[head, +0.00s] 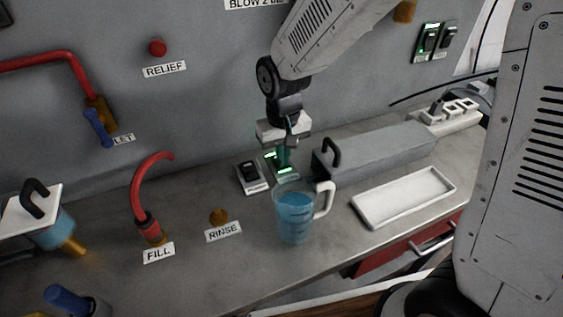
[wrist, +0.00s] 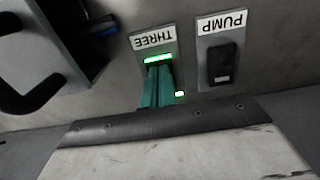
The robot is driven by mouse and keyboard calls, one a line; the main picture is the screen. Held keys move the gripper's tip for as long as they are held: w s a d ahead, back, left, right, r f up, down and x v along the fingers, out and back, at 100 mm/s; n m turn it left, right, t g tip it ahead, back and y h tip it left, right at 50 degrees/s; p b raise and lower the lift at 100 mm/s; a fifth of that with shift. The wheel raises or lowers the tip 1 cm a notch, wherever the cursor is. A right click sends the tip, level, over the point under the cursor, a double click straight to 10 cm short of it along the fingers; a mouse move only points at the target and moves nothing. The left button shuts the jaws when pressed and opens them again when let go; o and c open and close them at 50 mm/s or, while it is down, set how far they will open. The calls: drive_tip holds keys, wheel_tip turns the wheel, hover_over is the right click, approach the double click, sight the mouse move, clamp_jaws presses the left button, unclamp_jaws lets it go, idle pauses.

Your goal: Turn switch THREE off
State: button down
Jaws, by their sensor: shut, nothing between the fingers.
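Switch THREE (head: 269,160) is on the counter, lit green. In the wrist view, its plate (wrist: 153,41) carries the label THREE, upside down, and a bright green bar shows beyond my fingers. A second small green light shows beside the fingers. My gripper (head: 284,161) is shut and empty, pointing down over this switch. Its teal fingers (wrist: 158,78) cover much of the rocker in the wrist view. I cannot tell whether the tips touch it. The switch labelled PUMP (wrist: 221,66) is dark and stands beside it; it also shows in the head view (head: 251,176).
A measuring jug of blue liquid (head: 294,218) stands close in front of the switches. A grey box with a black handle (head: 380,150) and a white tray (head: 405,196) lie to the right. A RINSE label (head: 223,232) and red FILL pipe (head: 137,195) are left.

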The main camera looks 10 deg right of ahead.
drive_tip(key=shift+f, duration=0.15)
drive_tip(key=shift+r, duration=3.55)
drive_tip(key=shift+s, duration=0.1)
drive_tip(key=s+d+r, duration=0.3)
drive_tip(key=s+d, duration=0.2)
drive_tip(key=s, duration=0.2)
drive_tip(key=s+d+r+m+t, duration=0.1)
drive_tip(key=s+d+r, duration=0.2)
drive_tip(key=s+d, duration=0.2)
drive_tip(key=s+d+r+m, duration=0.1)
drive_tip(key=s+d+r, duration=0.3)
drive_tip(key=s, duration=0.5)
drive_tip(key=shift+s+d, duration=0.25)
drive_tip(key=shift+d, duration=0.8)
